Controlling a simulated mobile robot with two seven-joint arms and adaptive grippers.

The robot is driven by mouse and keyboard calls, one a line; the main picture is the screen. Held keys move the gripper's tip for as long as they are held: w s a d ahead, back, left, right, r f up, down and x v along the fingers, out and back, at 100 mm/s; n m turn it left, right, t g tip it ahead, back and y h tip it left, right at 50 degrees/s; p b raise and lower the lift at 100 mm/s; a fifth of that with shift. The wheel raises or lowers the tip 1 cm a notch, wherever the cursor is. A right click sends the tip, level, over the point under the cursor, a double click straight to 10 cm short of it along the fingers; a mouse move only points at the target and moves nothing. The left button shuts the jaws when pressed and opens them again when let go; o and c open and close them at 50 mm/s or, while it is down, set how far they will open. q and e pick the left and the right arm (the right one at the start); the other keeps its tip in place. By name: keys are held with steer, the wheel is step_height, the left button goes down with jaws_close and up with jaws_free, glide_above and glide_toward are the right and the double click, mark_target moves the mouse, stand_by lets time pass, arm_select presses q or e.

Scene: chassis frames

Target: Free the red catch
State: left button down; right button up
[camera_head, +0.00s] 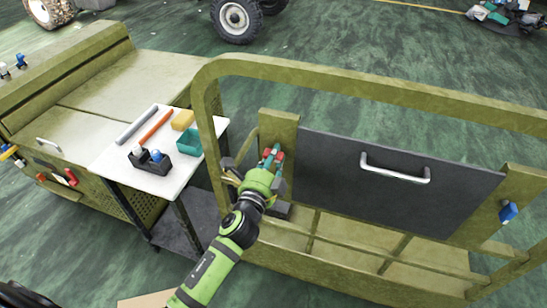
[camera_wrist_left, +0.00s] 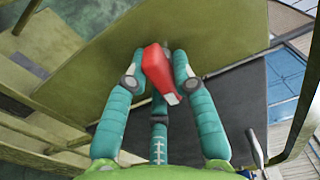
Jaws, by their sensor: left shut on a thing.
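The red catch (camera_head: 280,155) sits on the olive post (camera_head: 278,128) at the left end of the dark grey panel (camera_head: 390,180). In the left wrist view the red catch (camera_wrist_left: 157,70) stands between the two teal fingers of my left gripper (camera_wrist_left: 156,74), which is shut on it. In the head view my left gripper (camera_head: 271,162) reaches this post from below and partly hides the catch. A blue catch (camera_head: 508,212) is on the post at the panel's right end. My right gripper is not in view.
The olive tube frame (camera_head: 370,84) arches around and above the panel. The panel has a silver handle (camera_head: 395,172). A white side table (camera_head: 119,160) on the left bears a green bin (camera_head: 188,143), a yellow block (camera_head: 182,120), rods and a dark holder.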

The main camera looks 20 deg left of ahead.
arm_select(q)
steer(key=shift+n, duration=0.6)
steer(key=c, duration=1)
jaws_free()
steer(key=shift+c, duration=0.2)
steer(key=s, duration=1.2)
steer(key=shift+a, duration=0.2)
